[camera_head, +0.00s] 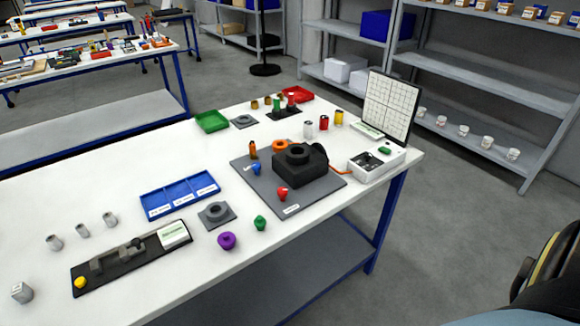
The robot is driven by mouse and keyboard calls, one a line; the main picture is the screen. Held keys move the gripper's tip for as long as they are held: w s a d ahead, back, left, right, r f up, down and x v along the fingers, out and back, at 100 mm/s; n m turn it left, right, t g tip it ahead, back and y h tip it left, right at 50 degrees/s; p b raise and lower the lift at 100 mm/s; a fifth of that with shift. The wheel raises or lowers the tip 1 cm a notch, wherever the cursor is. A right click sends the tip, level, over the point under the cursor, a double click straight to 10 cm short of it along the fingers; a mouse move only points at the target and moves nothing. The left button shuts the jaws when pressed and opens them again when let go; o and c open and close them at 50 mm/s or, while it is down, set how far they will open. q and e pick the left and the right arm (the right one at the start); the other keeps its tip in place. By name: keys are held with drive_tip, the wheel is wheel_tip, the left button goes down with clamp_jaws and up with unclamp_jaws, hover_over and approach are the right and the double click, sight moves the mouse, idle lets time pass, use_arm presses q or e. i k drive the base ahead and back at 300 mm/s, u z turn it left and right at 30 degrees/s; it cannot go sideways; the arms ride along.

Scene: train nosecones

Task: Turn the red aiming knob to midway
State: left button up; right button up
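The red knob (282,193) sits on the front part of a dark grey base plate (318,196) on the white table, in front of a black block-shaped device (300,170) with a round opening on top. The knob looks tapered, and its exact pointing direction is too small to tell. A small white label (291,209) lies on the plate in front of it. A blue knob (256,169) sits on the plate's left part. Neither of my grippers is in view.
A green knob (260,222) and a purple knob (227,240) stand near the table's front edge. A blue tray (180,197) lies left of the plate. A white box (376,163) and an upright grid panel (389,105) stand at right.

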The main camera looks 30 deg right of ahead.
sight(282, 192)
drive_tip(key=u, duration=0.15)
drive_tip(key=k, duration=0.9)
drive_tip(key=z, duration=1.25)
drive_tip(key=i, duration=1)
drive_tip(key=u, duration=0.55)
drive_tip(key=i, duration=0.7)
drive_tip(key=u, duration=0.55)
